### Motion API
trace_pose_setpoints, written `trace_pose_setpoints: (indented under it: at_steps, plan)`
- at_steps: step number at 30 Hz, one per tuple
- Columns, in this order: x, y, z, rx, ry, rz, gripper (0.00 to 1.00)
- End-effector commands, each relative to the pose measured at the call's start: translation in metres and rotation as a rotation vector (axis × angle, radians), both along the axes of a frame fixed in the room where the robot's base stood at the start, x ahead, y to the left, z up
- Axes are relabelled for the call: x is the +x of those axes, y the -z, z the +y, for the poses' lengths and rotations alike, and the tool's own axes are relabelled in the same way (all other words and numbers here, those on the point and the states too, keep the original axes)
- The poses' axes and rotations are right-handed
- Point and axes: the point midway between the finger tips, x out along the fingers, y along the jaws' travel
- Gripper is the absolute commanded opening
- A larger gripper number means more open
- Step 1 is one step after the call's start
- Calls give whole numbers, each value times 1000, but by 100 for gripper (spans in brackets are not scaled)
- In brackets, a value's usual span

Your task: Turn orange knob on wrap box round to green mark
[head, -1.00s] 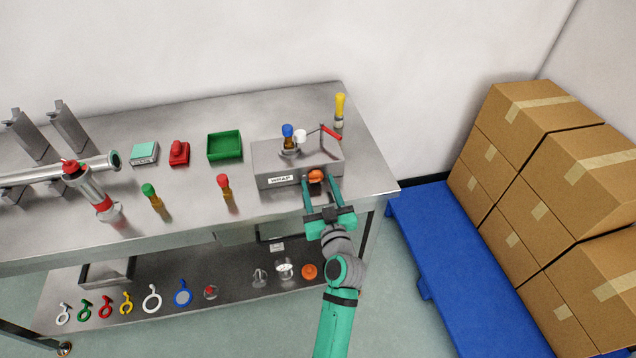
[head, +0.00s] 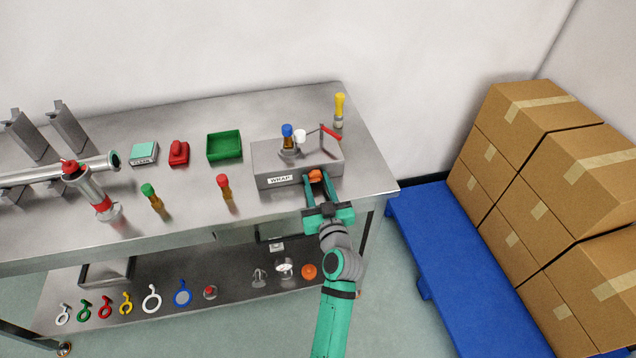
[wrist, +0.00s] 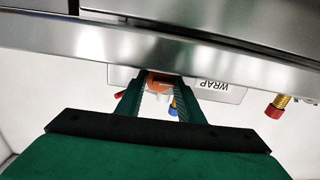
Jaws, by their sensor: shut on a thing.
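The grey wrap box (head: 268,164), labelled WRAP, stands near the right end of the steel table. Its orange knob (head: 315,176) is on the front face, right of the label. My gripper (head: 316,182) reaches up to the front face with its fingers either side of the knob, shut on it. In the wrist view the orange knob (wrist: 158,82) shows between the two green fingertips (wrist: 158,84), partly covered. The wrap box (wrist: 222,84) appears upside down there. I cannot make out a green mark or the knob's pointing direction.
The table's front edge (head: 280,208) runs close below my fingers. Cartons (head: 545,150) are on a blue pallet at right.

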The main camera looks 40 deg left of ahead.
Motion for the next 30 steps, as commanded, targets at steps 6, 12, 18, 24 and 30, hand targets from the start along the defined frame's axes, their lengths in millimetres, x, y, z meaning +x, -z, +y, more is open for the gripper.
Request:
trace_pose_setpoints:
  at_steps: [6,12,18,24,30]
  plan:
    - [3,0,-3,72,8,83,12]
    - [3,0,-4,174,10,202,12]
    - [4,0,-6,275,11,320,12]
    - [5,0,-6,356,13,414,12]
    - [5,0,-7,405,13,472,12]
